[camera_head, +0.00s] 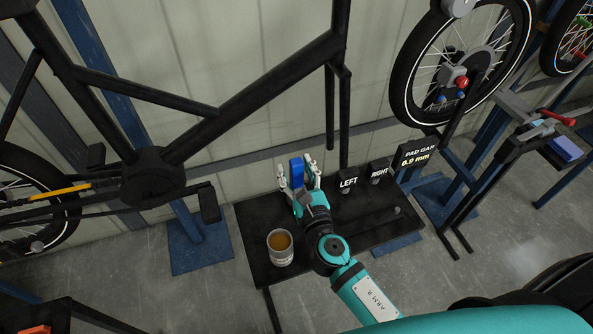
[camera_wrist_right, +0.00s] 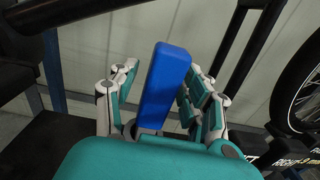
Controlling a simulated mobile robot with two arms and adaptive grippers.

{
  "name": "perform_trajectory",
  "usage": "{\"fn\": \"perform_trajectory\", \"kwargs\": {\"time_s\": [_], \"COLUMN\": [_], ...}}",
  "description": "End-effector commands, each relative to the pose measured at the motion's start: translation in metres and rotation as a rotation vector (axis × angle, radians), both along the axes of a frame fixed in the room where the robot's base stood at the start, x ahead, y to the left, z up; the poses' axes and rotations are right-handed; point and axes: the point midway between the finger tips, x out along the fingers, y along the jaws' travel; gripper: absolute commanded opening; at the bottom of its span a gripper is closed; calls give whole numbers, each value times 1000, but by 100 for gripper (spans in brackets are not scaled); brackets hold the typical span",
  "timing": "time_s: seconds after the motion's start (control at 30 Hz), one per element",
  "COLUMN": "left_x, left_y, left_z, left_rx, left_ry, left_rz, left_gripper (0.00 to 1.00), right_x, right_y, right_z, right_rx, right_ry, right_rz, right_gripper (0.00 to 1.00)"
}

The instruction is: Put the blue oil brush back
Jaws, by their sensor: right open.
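The blue oil brush (camera_head: 297,172) stands roughly upright over the black bench (camera_head: 345,217), between the fingers of my right gripper (camera_head: 298,176). In the right wrist view the brush's blue block (camera_wrist_right: 164,85) rises between the two open fingers of the right gripper (camera_wrist_right: 160,98). A gap shows on its left side; the right finger is close to it, and I cannot tell if they touch. The brush's lower end is hidden by the gripper. A cup with amber liquid (camera_head: 281,247) stands at the bench's front left. My left gripper is not in view.
Black blocks marked LEFT (camera_head: 348,184) and RIGHT (camera_head: 379,173) and a PAD GAP display (camera_head: 417,157) stand right of the gripper. A dark bike frame (camera_head: 255,88) hangs above and behind. A wheel (camera_head: 462,60) is at the upper right. The bench's front right is mostly clear.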

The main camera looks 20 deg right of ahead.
Motion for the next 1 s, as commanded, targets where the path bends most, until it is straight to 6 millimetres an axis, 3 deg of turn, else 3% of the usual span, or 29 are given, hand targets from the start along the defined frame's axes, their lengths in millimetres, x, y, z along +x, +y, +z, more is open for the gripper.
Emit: {"fn": "perform_trajectory", "kwargs": {"time_s": [0.17, 0.5, 0.7, 1.0], "left_x": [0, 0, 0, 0], "left_y": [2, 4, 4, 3], "left_z": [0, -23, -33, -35], "left_rx": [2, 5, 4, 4], "left_ry": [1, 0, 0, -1], "left_rz": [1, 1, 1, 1], "left_gripper": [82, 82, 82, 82], "right_x": [-8, -79, -110, -120], "right_y": [0, 0, 1, 0], "right_z": [1, -3, -1, 3], "right_rx": [0, 0, 1, 0], "right_ry": [2, 3, 1, -1], "right_rz": [1, 1, 0, 0], "right_gripper": [48, 48, 48, 48]}}
